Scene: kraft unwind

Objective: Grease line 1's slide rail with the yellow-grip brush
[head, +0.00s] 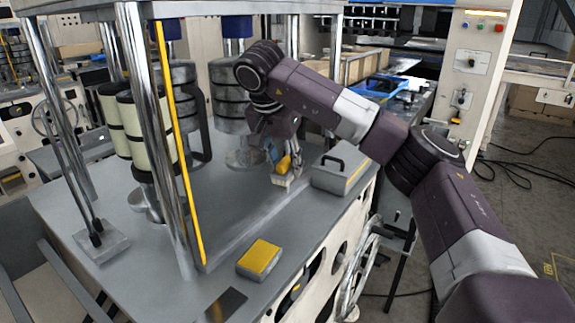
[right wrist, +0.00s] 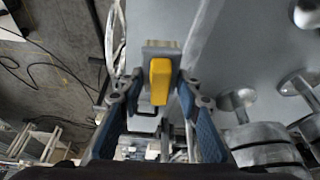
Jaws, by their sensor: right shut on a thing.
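The yellow-grip brush (head: 285,165) is in my right gripper (head: 277,152) above the grey machine top, with its pale bristle end downward. In the right wrist view the yellow grip (right wrist: 160,78) lies between the two blue-padded fingers of the right gripper (right wrist: 158,98), which are shut on it. A long, pale strip that looks like the slide rail (head: 243,232) runs along the machine top; part of it shows in the wrist view (right wrist: 203,32). The bristles are close to its far part; I cannot tell whether they touch. My left gripper is not in view.
A grey lidded box with a black handle (head: 338,178) stands just right of the brush. A yellow-topped block (head: 259,257) sits near the front edge. Chrome posts (head: 150,110), a yellow bar (head: 180,150) and stacked dark rollers (head: 228,95) rise left of and behind the gripper.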

